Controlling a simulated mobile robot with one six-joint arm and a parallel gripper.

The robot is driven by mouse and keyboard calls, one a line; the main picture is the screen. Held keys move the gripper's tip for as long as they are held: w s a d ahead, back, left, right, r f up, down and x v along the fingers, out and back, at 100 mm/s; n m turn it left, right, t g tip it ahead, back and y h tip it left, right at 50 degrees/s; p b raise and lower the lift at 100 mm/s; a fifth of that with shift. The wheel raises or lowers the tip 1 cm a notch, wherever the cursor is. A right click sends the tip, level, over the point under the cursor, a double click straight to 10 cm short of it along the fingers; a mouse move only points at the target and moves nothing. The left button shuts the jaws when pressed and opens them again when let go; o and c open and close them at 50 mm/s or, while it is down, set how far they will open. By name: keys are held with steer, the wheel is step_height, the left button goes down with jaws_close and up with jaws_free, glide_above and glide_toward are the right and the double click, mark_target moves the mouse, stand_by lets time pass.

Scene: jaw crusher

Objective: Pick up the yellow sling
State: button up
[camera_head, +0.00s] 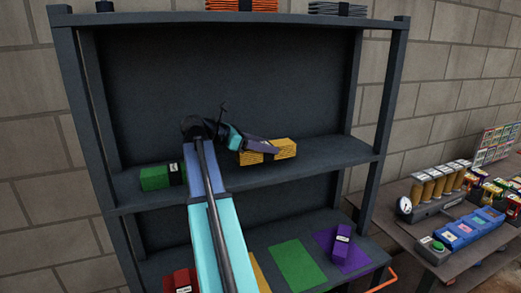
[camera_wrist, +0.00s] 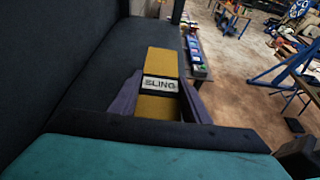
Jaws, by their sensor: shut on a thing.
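The yellow sling (camera_head: 285,149) is a folded yellow bundle at the middle shelf of the dark rack, right of centre in the head view. In the wrist view the yellow sling (camera_wrist: 162,62) has a dark band and a white label reading SLING. My gripper (camera_head: 268,150) reaches it from the left with purple fingers. In the wrist view my gripper (camera_wrist: 158,95) has one finger on each side of the sling, shut on it around the label. Part of the sling is hidden behind a finger in the head view. I cannot tell whether it touches the shelf.
The middle shelf (camera_head: 335,152) also bears a green block (camera_head: 156,178) at left. The lower shelf has a purple block (camera_head: 341,238), a red block (camera_head: 181,281) and a green patch (camera_head: 297,264). Rack posts (camera_head: 388,90) stand at both sides. A cluttered bench (camera_head: 440,262) is at right.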

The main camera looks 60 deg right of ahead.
steer(key=s+a+r+b, duration=0.1)
steer(key=s+a+b, duration=0.1)
steer(key=s, duration=1.1)
steer(key=shift+s+a+r+b, duration=0.2)
steer(key=shift+s+a+b, duration=0.15)
steer(key=shift+b, duration=0.25)
steer(key=shift+f, duration=0.1)
